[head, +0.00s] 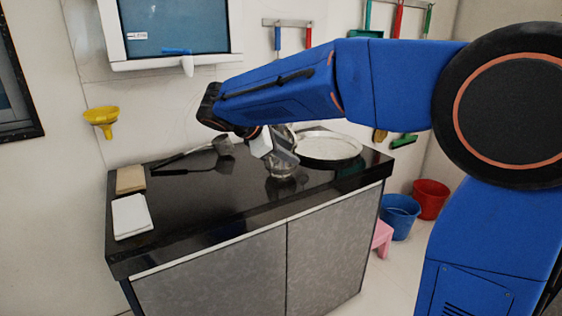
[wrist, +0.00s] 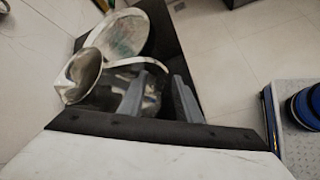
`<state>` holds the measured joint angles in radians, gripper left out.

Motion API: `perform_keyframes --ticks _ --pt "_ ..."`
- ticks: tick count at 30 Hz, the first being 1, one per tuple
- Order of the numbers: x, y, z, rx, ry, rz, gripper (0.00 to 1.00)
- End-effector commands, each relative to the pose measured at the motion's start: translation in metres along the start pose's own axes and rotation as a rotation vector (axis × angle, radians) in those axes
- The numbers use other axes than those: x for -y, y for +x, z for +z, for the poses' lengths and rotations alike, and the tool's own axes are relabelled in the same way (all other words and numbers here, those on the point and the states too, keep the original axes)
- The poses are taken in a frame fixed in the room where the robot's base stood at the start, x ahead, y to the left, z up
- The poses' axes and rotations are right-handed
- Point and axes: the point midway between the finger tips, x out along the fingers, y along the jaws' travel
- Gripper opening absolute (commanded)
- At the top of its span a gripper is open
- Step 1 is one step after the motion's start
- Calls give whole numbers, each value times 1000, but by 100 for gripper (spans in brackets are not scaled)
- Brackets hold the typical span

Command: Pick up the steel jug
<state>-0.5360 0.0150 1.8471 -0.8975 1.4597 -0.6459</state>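The steel jug (head: 281,171) is shiny and stands on the black counter, partly hidden behind my gripper in the head view. In the wrist view its bright mouth (wrist: 82,72) is left of my fingers, and its curved handle runs right, past the fingertips. My gripper (head: 275,152) is close above and in front of the jug. In the wrist view my gripper (wrist: 159,80) has its two fingers apart, with shiny metal seen in the gap. I cannot tell whether either finger touches the jug.
A wide round metal pan (head: 330,148) lies just right of the jug. A white cloth (head: 131,217) and a brown block (head: 130,180) are at the left end. The front middle of the counter (head: 205,215) is clear.

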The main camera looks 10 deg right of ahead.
Motion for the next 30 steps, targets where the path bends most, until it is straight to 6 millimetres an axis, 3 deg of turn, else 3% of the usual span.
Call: perform_keyframes --ticks 8,18,25,29,30 --pt "0 14 1 0 1 0 31" --pt "1 55 2 1 0 -1 31" --pt "1 57 1 -1 0 1 31" --pt "1 57 1 -1 0 1 2" --pt "1 57 1 -1 0 1 0"
